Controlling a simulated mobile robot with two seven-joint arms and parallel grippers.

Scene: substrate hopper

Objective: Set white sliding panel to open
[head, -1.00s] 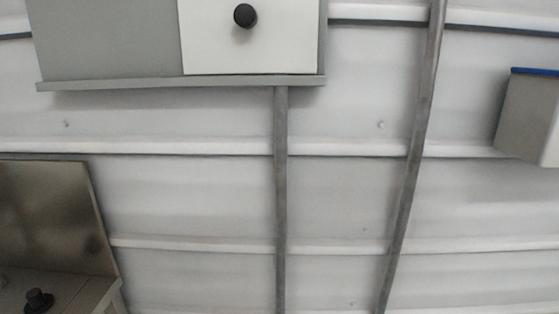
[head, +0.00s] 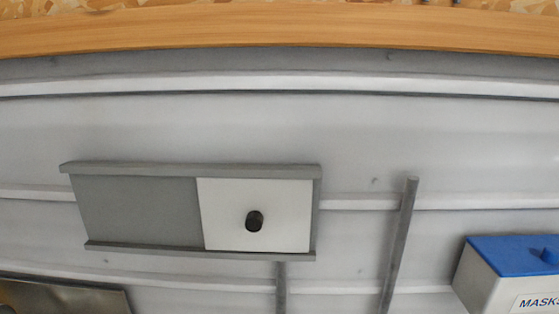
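The white sliding panel (head: 284,212) sits in a grey frame on the wall, at the right end of its track. It has a black knob (head: 254,221) near its middle. The left part of the frame shows a plain grey surface (head: 140,212). Grey rails (head: 150,168) run along the top and bottom of the frame. Neither of my grippers is in the head view.
A white box with a blue lid (head: 515,250), marked "MASKS" in part, is at the lower right. A grey post (head: 399,245) stands right of the frame. A dark metallic panel (head: 75,297) shows at lower left. A wooden beam (head: 280,30) crosses the top.

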